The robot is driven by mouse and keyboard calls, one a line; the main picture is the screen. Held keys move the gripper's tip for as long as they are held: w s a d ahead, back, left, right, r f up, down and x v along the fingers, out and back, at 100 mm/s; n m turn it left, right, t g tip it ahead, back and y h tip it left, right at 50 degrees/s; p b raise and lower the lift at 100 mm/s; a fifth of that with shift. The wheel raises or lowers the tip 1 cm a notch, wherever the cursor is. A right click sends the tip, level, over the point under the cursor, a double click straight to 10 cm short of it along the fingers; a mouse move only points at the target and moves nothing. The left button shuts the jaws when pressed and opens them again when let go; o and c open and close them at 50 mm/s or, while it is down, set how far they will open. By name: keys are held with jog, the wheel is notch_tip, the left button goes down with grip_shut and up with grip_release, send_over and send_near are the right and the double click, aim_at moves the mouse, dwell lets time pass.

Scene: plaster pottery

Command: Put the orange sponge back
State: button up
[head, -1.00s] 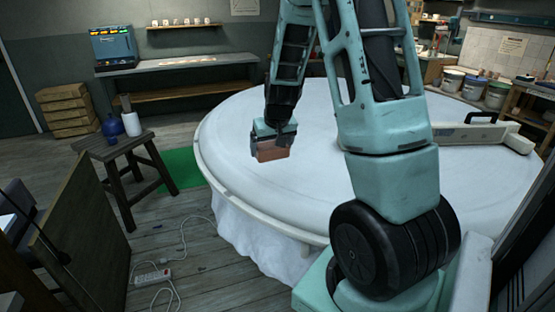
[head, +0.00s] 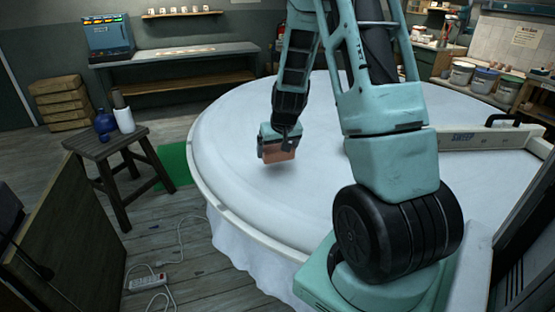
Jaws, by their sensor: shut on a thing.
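The orange sponge (head: 280,156) is a block held between the jaws of my gripper (head: 277,150). My gripper points down and is shut on the sponge. Sponge and gripper are over the left part of the large round white table (head: 225,150). A faint shadow lies just below the sponge, so it seems to be a little above the white surface; I cannot tell the exact gap. The far side of the sponge is hidden.
A dark wooden stool (head: 115,147) with a blue vase (head: 104,122) and a white bottle (head: 124,118) stands left. A white beam (head: 485,137) lies at the table's right. A power strip (head: 148,281) and cable lie on the floor. Buckets (head: 484,80) stand at back right.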

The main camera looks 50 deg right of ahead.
aim_at(277, 160)
jog(key=shift+f, duration=2.1)
jog(key=shift+f, duration=0.1)
jog(key=o, duration=0.6)
